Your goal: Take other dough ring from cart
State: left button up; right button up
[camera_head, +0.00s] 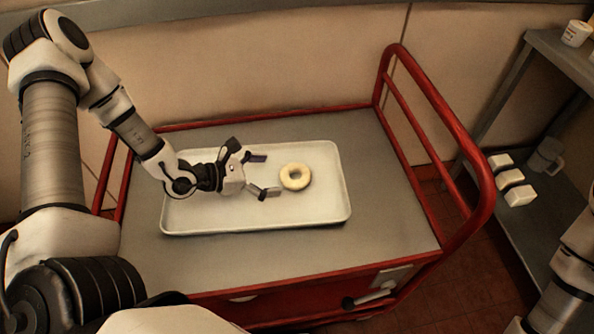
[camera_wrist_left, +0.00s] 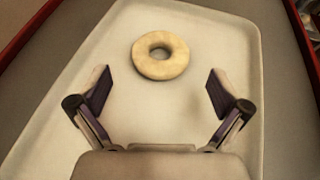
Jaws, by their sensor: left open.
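A pale dough ring (camera_head: 295,185) lies flat on a white tray (camera_head: 325,213), right of the tray's middle. The tray rests on the grey top of a red-railed cart (camera_head: 392,233). My left gripper (camera_head: 264,175) is open and empty, low over the tray, just left of the ring with its fingers pointing towards it. In the left wrist view the ring (camera_wrist_left: 160,63) lies ahead of the spread fingertips (camera_wrist_left: 159,88), roughly centred between them and not touched. My right gripper is not in view; only part of my right arm shows at the lower right.
The cart's tall red handle (camera_head: 440,110) rises on the right side, and a low red rail runs along the back. A grey shelf unit (camera_head: 530,205) at the right holds white blocks (camera_head: 513,182) and a mug (camera_head: 547,155). The tray around the ring is bare.

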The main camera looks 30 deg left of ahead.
aim_at(284, 175)
pick_arm(q)
jog(key=b+x, duration=0.1)
jog(key=x, duration=0.6)
jog(key=shift+s+f, duration=0.1)
jog(key=shift+f, duration=0.1)
jog(key=shift+s+a, duration=0.1)
jog(key=shift+c, duration=0.4)
jog(key=c, duration=0.7)
